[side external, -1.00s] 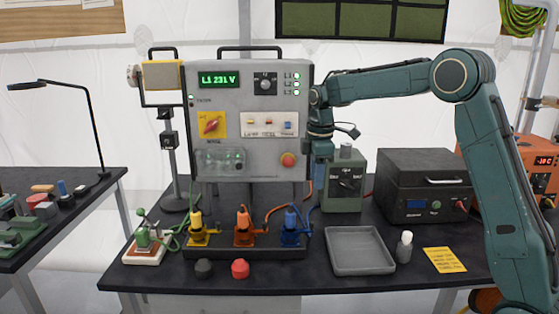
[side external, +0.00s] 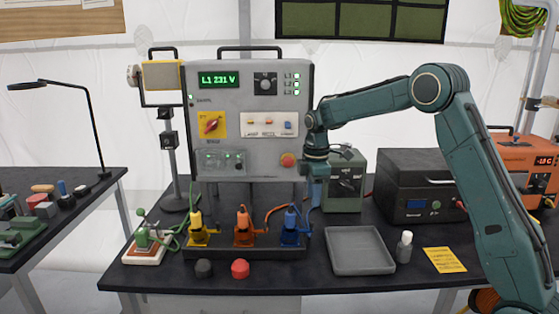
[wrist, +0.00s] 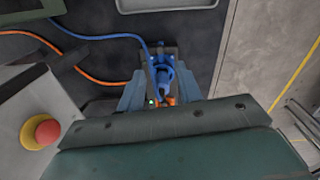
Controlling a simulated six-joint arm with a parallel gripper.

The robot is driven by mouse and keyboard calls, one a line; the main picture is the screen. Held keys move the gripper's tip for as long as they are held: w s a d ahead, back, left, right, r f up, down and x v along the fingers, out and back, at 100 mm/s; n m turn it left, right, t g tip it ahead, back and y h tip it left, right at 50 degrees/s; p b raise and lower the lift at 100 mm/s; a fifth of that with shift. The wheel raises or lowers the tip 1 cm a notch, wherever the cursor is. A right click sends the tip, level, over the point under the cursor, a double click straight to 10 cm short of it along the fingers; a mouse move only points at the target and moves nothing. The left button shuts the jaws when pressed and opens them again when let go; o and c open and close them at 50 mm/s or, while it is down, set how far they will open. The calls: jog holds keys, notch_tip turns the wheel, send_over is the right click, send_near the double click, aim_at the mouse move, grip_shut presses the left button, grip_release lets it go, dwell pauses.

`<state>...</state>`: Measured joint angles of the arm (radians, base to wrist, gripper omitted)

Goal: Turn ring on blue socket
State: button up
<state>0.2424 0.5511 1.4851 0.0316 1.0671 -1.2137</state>
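The blue socket (side external: 290,232) stands at the right end of a dark strip on the bench, with a blue plug and cable at its top. In the wrist view the blue socket (wrist: 164,74) lies between my two spread fingers. My gripper (side external: 316,196) is open and empty, pointing down above and slightly right of the blue socket. The fingers also show in the wrist view (wrist: 160,88). They appear apart from the socket. The socket's ring is too small to make out clearly.
An orange socket (side external: 243,232) and a yellow socket (side external: 198,232) share the strip. The grey panel box (side external: 250,130) rises behind, with a red button (side external: 288,160). A grey tray (side external: 360,268) sits to the right.

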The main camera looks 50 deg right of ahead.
aim_at(297, 229)
notch_tip(297, 229, down, 9)
jog(key=shift+w+d+r, duration=0.1)
jog(key=shift+w, duration=0.05)
dwell(0.4)
grip_shut()
